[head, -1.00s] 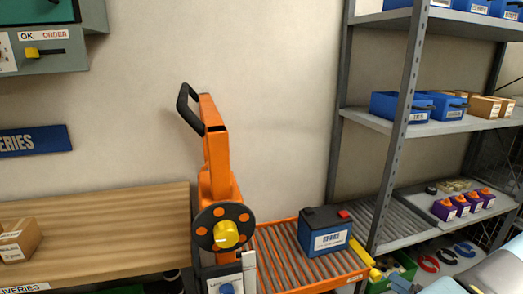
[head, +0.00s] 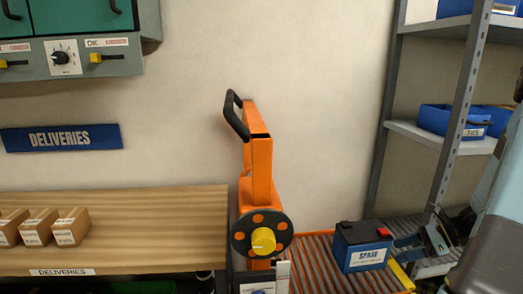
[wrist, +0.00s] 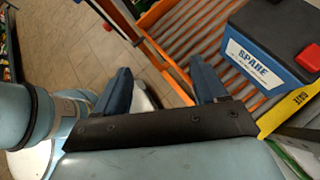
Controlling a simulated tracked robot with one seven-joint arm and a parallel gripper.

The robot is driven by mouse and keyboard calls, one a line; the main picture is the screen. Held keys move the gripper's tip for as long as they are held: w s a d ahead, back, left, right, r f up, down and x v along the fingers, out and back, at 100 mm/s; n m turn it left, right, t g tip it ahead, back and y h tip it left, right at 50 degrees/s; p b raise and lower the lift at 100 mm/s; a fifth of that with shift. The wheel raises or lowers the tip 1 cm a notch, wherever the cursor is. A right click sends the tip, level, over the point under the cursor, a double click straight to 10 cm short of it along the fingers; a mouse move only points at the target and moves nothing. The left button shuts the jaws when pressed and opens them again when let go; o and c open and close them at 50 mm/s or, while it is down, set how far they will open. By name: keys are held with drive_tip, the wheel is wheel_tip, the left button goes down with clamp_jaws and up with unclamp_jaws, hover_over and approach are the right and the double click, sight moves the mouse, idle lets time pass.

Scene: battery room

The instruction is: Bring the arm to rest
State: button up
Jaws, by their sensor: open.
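My gripper (wrist: 163,84) is open in the wrist view, with its two blue fingers apart and nothing between them. Beyond the fingers are the floor and the edge of an orange roller table (wrist: 172,62). A blue and black battery marked SPARE (wrist: 258,62) stands on the rollers, to the right of the fingers and apart from them. In the head view, the battery (head: 362,248) stands upright on the roller table (head: 318,262). My arm comes in from the right edge there, with the dark gripper end close to the battery's right side in the picture.
An orange hoist with a black handle (head: 258,165) and a yellow knob stands left of the rollers. A wooden bench (head: 150,215) carries several small boxes at left. A metal shelf rack (head: 460,110) with blue bins (head: 455,120) stands behind my arm. The wall between is bare.

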drive_tip(key=s+a+r+n+t+h, duration=0.1)
drive_tip(key=s+a+r+n+h, duration=0.4)
drive_tip(key=a+r+n, duration=0.5)
drive_tip(key=s+a+r+n+t+h, duration=0.1)
drive_tip(key=s+a+r+n+h, duration=0.4)
drive_tip(key=s+a+r+n, duration=0.4)
wheel_tip(320, 180, up, 8)
drive_tip(key=a+n, duration=0.1)
drive_tip(key=n, duration=0.4)
drive_tip(key=shift+s+a, duration=0.25)
drive_tip(key=shift+s, duration=0.05)
